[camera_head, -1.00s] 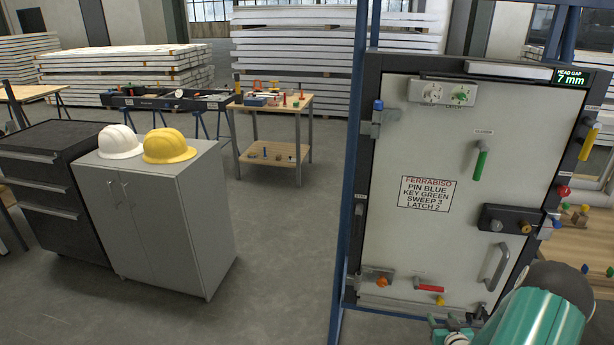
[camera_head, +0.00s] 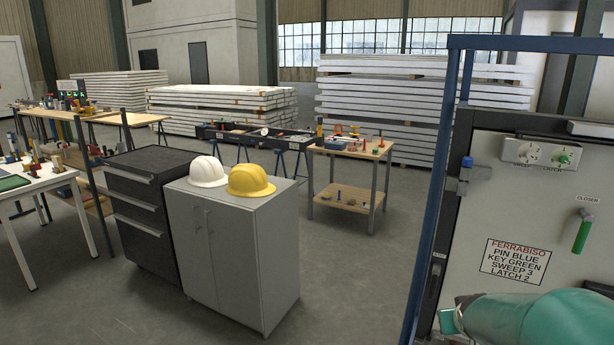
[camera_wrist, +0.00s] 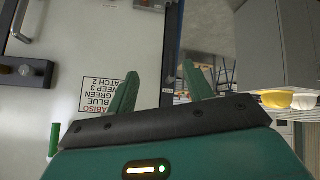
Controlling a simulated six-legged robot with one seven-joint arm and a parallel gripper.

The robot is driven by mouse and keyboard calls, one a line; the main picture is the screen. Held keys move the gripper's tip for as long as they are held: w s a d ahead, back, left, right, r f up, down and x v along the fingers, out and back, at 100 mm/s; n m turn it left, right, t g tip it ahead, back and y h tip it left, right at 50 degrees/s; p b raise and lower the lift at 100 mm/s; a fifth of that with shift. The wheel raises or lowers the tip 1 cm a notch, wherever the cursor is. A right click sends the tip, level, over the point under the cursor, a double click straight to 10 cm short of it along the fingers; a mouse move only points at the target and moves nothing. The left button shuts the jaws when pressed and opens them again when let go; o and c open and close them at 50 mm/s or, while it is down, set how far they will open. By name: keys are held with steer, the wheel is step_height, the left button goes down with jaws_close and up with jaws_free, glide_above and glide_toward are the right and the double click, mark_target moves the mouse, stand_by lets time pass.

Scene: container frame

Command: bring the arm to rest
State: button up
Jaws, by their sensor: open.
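My gripper (camera_wrist: 160,70) shows in the wrist view with its two teal fingers apart and nothing between them. Behind the fingers are the light door panel (camera_wrist: 85,35) with its printed sign (camera_wrist: 103,92), which reads upside down, and open floor beyond the panel's edge. In the head view my teal arm (camera_head: 545,320) crosses the lower right, in front of the lower part of the door panel (camera_head: 485,205). Only a small teal part of its end shows at its left tip. I cannot tell the gap to the panel.
A blue frame (camera_head: 436,190) stands around the panel. The panel carries a green handle (camera_head: 583,231) and two dials (camera_head: 544,153). A grey cabinet (camera_head: 240,265) with white and yellow helmets (camera_head: 250,180) stands left. Floor between cabinet and frame is clear.

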steer(key=s+a+r+g+y, duration=0.1)
steer(key=s+a+r, duration=0.3)
steer(key=s+a, duration=0.6)
steer(key=s+a+r+n+g+y, duration=0.1)
steer(key=s+a+r+y, duration=0.2)
steer(key=s+a, duration=0.7)
steer(key=shift+a+r, duration=0.45)
steer(key=shift+r, duration=0.35)
steer(key=shift+s, duration=0.1)
steer(key=c, duration=0.3)
steer(key=shift+d, duration=0.15)
